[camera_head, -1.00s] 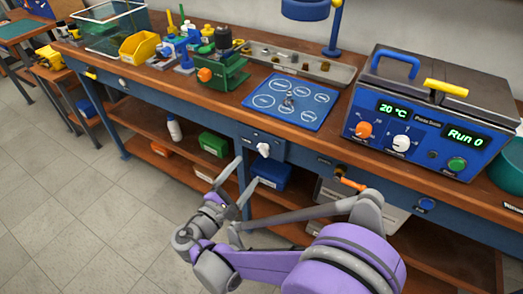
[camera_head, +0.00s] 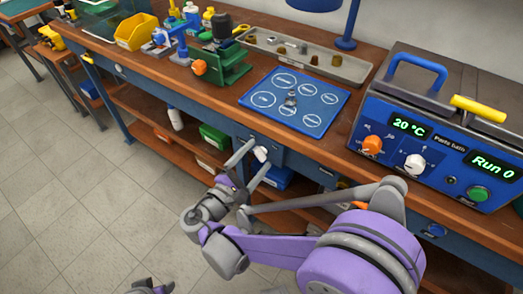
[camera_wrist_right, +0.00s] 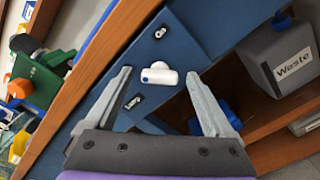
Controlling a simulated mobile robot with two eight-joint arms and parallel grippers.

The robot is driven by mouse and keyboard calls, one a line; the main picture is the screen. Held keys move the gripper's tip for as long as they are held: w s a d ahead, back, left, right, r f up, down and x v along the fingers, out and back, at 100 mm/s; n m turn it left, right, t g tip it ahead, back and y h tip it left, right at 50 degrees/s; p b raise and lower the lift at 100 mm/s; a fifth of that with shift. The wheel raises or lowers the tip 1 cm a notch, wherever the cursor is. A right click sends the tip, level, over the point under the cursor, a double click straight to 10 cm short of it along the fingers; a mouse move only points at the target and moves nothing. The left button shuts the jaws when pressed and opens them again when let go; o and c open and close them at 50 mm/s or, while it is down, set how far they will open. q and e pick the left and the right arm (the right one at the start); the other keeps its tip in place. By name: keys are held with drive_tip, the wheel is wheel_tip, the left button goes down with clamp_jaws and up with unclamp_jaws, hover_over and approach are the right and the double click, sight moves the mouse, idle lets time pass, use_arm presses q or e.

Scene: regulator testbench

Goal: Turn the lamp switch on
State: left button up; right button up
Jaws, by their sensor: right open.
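The lamp switch is a white knob (camera_head: 261,153) on a blue panel at the front edge of the bench. In the right wrist view the white knob (camera_wrist_right: 159,75) sits between two small dark labels, too small to read surely. My right gripper (camera_head: 254,158) is open, with its fingers pointing at the panel. In the right wrist view the fingers of the right gripper (camera_wrist_right: 159,80) stand on either side of the knob, with a gap on each side. The blue lamp (camera_head: 346,42) stands at the back of the bench, its head cut off.
A blue bath unit (camera_head: 440,140) with dials stands on the bench at right. A blue mat (camera_head: 270,90) and a green fixture (camera_head: 232,72) lie behind the switch. A grey waste bin (camera_wrist_right: 275,60) is on the shelf below.

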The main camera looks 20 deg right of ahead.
drive_tip(key=shift+w+d, duration=0.1)
drive_tip(key=shift+d, duration=0.05)
drive_tip(key=shift+c, duration=0.8)
drive_tip(key=c, duration=1.2)
